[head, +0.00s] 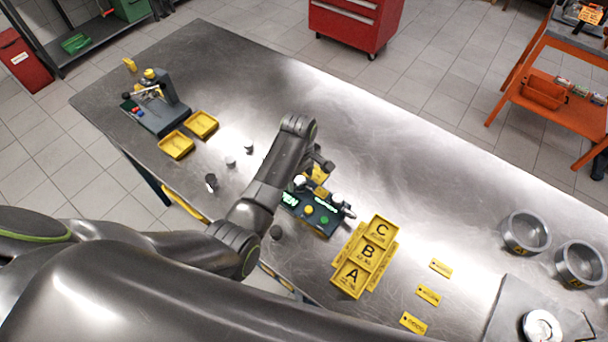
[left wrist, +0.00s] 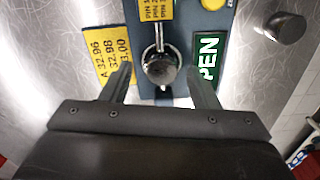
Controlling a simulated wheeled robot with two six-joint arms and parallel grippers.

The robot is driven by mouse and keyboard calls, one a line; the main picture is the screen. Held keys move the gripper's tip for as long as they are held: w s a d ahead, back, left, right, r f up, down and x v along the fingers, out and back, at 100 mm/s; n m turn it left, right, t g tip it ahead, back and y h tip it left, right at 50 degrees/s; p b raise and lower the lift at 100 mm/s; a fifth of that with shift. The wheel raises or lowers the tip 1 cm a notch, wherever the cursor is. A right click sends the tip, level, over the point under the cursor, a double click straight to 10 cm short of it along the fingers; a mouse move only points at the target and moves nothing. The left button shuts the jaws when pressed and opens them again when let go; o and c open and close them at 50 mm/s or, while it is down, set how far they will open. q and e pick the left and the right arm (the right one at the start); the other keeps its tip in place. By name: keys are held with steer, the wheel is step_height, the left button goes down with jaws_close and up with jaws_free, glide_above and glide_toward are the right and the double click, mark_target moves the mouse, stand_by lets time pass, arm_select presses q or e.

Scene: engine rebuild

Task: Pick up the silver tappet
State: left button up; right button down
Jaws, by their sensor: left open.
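A silver, shiny round-topped piece (left wrist: 160,68), which looks like the silver tappet, sits at the blue-grey gauge fixture between my left fingers in the left wrist view. In the head view a bright silver piece (head: 299,182) shows at the back edge of that fixture (head: 322,222). My left gripper (left wrist: 162,84) is open, with one finger on each side of the silver piece. I cannot tell whether either finger touches it. In the head view my left gripper (head: 318,172) is over the fixture's back part, and the arm partly hides it. My right gripper is not in view.
Yellow trays marked A, B and C (head: 354,281) lie right of the fixture. Several small cylinders, one of them dark (head: 276,232), stand on the metal table. Two yellow trays (head: 176,145) are farther left. Two metal rings (head: 525,232) are at right. The table's far middle is clear.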

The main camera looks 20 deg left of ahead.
arm_select(q)
steer(key=shift+w+f, duration=0.15)
steer(key=shift+f, duration=0.15)
steer(key=shift+d+r, duration=0.1)
steer(key=shift+s+r, duration=0.15)
steer(key=shift+s, duration=0.2)
steer(key=shift+c, duration=0.8)
steer(key=c, duration=0.9)
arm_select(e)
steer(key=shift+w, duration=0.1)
